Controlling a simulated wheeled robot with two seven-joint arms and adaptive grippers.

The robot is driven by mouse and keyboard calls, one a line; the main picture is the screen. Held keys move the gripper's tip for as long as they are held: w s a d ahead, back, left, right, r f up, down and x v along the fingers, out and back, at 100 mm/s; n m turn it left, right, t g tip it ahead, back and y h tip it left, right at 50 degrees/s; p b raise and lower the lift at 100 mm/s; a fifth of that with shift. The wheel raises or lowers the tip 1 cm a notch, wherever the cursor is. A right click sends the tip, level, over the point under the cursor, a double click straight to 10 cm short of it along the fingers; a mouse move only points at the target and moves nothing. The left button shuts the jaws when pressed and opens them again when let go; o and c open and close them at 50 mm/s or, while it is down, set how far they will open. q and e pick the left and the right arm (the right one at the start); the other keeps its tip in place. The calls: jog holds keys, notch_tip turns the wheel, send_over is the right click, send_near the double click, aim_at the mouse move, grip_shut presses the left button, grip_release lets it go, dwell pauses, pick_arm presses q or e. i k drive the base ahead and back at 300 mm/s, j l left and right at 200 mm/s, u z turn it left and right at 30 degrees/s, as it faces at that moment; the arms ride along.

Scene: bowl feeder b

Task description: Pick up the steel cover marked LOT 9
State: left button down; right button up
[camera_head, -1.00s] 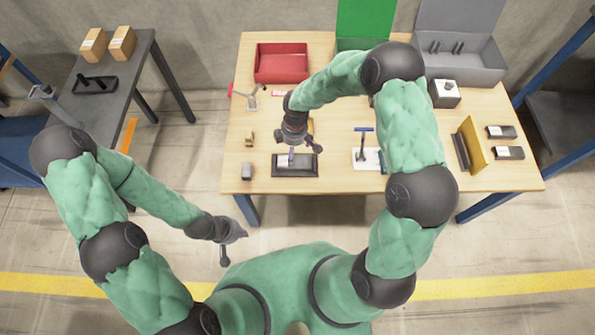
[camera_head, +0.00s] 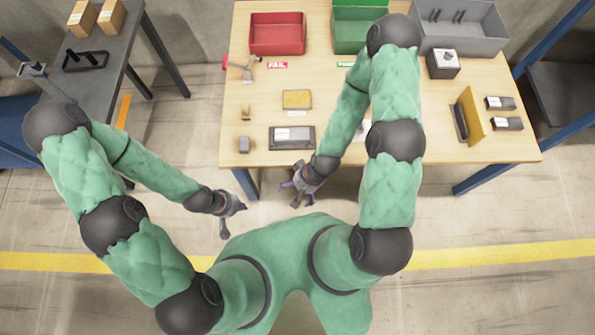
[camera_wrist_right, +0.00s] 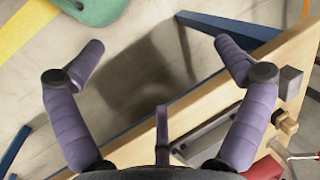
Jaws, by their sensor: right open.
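Two dark, boxy parts with white labels lie at the table's right end, an upper one (camera_head: 501,103) and a lower one (camera_head: 508,124). Another grey part with a white label sits in a dark holder (camera_head: 292,147) near the front edge. The labels are too small to read, so I cannot tell which is marked LOT 9. My right gripper (camera_head: 298,190) is open and empty, just off the table's front edge, below the dark holder. Its spread fingers also show in the right wrist view (camera_wrist_right: 160,70). My left gripper (camera_head: 232,215) looks open and empty, away from the table.
The wooden table (camera_head: 340,105) holds a red bin (camera_head: 277,48), a green bin (camera_head: 345,38) and a grey bin (camera_head: 470,40) at the back. A yellow upright plate (camera_head: 469,113) stands left of the labelled parts. My right arm hides part of the table's middle.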

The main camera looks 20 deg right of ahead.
aim_at(509, 124)
jog(key=z, duration=2.4)
jog(key=i+l+u, duration=0.1)
jog(key=u, duration=0.3)
jog(key=l+u, duration=0.1)
jog(key=u, duration=0.25)
jog(key=i+l+u, duration=0.1)
jog(key=u, duration=0.3)
jog(key=l+u, duration=0.15)
jog(key=u, duration=0.25)
jog(key=i+l+u, duration=0.1)
jog(key=l+u, duration=0.3)
jog(key=l, duration=1.15)
jog(key=k+l+u, duration=0.1)
jog(key=l+u, duration=0.25)
jog(key=l, duration=1.15)
